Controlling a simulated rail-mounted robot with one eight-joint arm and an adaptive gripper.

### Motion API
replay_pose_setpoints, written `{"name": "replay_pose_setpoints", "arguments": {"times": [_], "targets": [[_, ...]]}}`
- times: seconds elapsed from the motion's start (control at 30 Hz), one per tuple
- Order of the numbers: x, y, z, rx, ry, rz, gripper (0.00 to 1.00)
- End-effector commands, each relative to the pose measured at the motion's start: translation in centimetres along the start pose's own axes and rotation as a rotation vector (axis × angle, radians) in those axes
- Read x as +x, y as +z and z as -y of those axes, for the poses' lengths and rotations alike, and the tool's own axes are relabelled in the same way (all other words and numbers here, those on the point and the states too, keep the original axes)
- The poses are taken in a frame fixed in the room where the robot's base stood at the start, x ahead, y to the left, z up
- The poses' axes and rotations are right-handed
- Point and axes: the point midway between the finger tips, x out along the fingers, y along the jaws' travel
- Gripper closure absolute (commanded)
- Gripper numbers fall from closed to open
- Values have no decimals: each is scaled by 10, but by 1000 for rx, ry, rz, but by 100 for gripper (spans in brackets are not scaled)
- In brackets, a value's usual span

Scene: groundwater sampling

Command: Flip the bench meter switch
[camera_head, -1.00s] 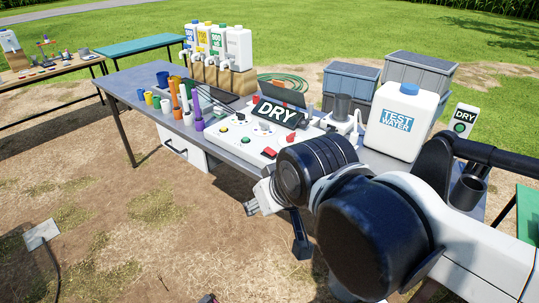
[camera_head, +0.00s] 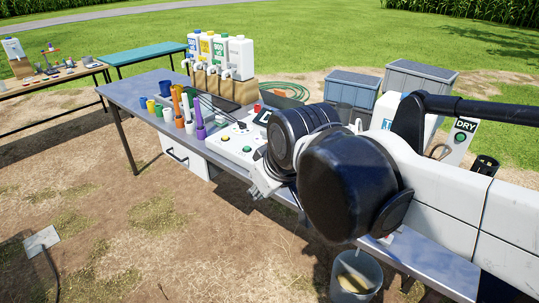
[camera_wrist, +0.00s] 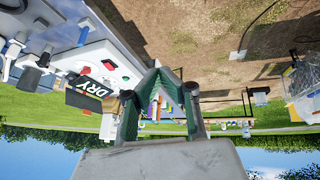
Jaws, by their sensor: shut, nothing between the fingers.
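The bench meter is a white sloped panel (camera_head: 232,148) with small coloured controls on the grey bench, partly hidden by my arm in the head view. A green button (camera_head: 248,149) shows on it. I cannot tell which control is the switch. My gripper is shut and empty, its fingertips meeting near the panel's edge in the picture; contact cannot be judged.
Coloured cups and tubes (camera_head: 181,104) stand left of the panel, with several labelled jugs (camera_head: 221,57) behind. A bucket (camera_head: 356,273) stands on the ground below the bench front. Grey crates (camera_head: 418,80) lie behind.

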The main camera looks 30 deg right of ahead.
Motion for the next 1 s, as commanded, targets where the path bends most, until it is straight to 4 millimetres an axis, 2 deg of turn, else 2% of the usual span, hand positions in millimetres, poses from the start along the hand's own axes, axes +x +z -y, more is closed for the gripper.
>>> {"name": "replay_pose_setpoints", "arguments": {"times": [0.1,0.47,0.77,1.0], "targets": [[1,-23,-14,-112,-4,29,100],[19,-82,-58,-460,-47,105,100],[46,-123,-100,-749,-108,152,100],[76,-150,-136,-978,-173,173,100]]}}
